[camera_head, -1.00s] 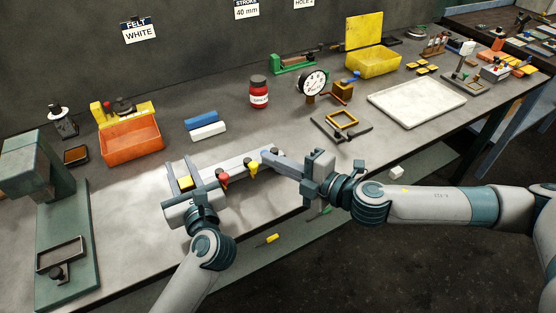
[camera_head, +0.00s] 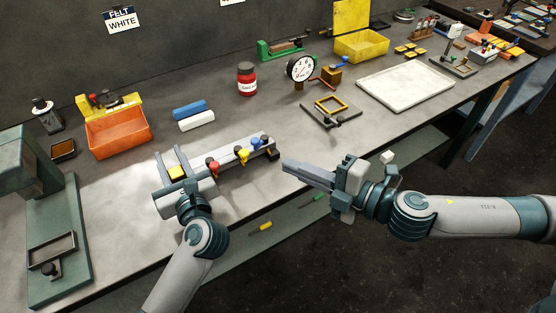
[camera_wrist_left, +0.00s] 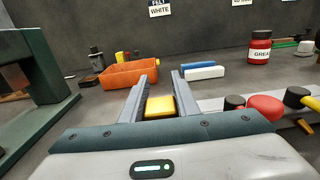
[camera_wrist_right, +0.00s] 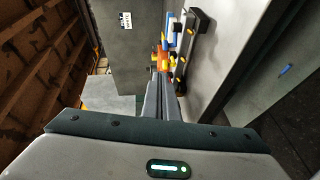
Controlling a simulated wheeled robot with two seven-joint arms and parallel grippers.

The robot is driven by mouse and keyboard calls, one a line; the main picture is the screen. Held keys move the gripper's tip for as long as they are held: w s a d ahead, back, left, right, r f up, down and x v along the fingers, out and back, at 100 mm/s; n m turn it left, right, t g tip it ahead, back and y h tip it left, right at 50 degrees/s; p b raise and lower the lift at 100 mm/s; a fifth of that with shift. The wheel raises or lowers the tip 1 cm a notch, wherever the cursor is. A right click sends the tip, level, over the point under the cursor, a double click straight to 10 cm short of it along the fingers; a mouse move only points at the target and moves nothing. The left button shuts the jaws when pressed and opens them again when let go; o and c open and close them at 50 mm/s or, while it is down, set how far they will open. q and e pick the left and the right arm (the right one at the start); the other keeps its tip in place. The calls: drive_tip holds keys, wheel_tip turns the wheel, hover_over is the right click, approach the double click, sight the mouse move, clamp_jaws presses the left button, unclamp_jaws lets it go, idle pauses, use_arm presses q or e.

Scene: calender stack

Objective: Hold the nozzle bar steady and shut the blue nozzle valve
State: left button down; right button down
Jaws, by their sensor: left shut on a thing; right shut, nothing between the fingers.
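The grey nozzle bar (camera_head: 232,151) lies on the bench near its front edge, with red (camera_head: 213,167), yellow (camera_head: 243,156) and blue (camera_head: 256,144) valve handles along it. The blue one is toward the right end; whether it is open or shut is too small to tell. My left gripper (camera_head: 172,158) is shut on the yellow block (camera_head: 176,172) at the bar's left end; the block also shows between the fingers in the left wrist view (camera_wrist_left: 160,106). My right gripper (camera_head: 287,166) is shut and empty, apart from the bar, just right of its right end.
Behind the bar lie a blue block (camera_head: 190,110) and a white block (camera_head: 197,121), with a red jar (camera_head: 247,80) beyond. A small frame fixture (camera_head: 331,112) stands to the right. An orange bin (camera_head: 119,132) is at the left. The bench's front edge runs close by.

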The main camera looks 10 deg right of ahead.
drive_tip(key=shift+v, duration=1.35)
drive_tip(key=c, duration=1.7)
unclamp_jaws()
drive_tip(key=shift+w+r, duration=0.1)
drive_tip(key=shift+o, duration=0.3)
drive_tip(key=w+a+r+n+g+y, duration=0.1)
drive_tip(key=a+r+n+g+y, duration=0.2)
drive_tip(key=a+r+n+y, duration=0.1)
drive_tip(key=a+r+n, duration=0.1)
drive_tip(key=a+n, duration=0.1)
drive_tip(key=n, duration=0.1)
drive_tip(key=shift+w+n+y, duration=0.3)
drive_tip(key=shift+w, duration=0.05)
drive_tip(key=a+r+n+g+y, duration=0.1)
drive_tip(key=a+r+n+g, duration=0.1)
drive_tip(key=a+n+g, duration=0.5)
drive_tip(key=w+d+r+n+g+h, duration=0.2)
drive_tip(key=w+d+r+n+h, duration=0.1)
drive_tip(key=w+d+n+h, duration=0.6)
drive_tip(key=w+n+h, duration=0.3)
drive_tip(key=w+n, duration=0.1)
drive_tip(key=n, duration=0.1)
drive_tip(key=shift+d+n+h, duration=0.3)
drive_tip(key=shift+n, duration=0.1)
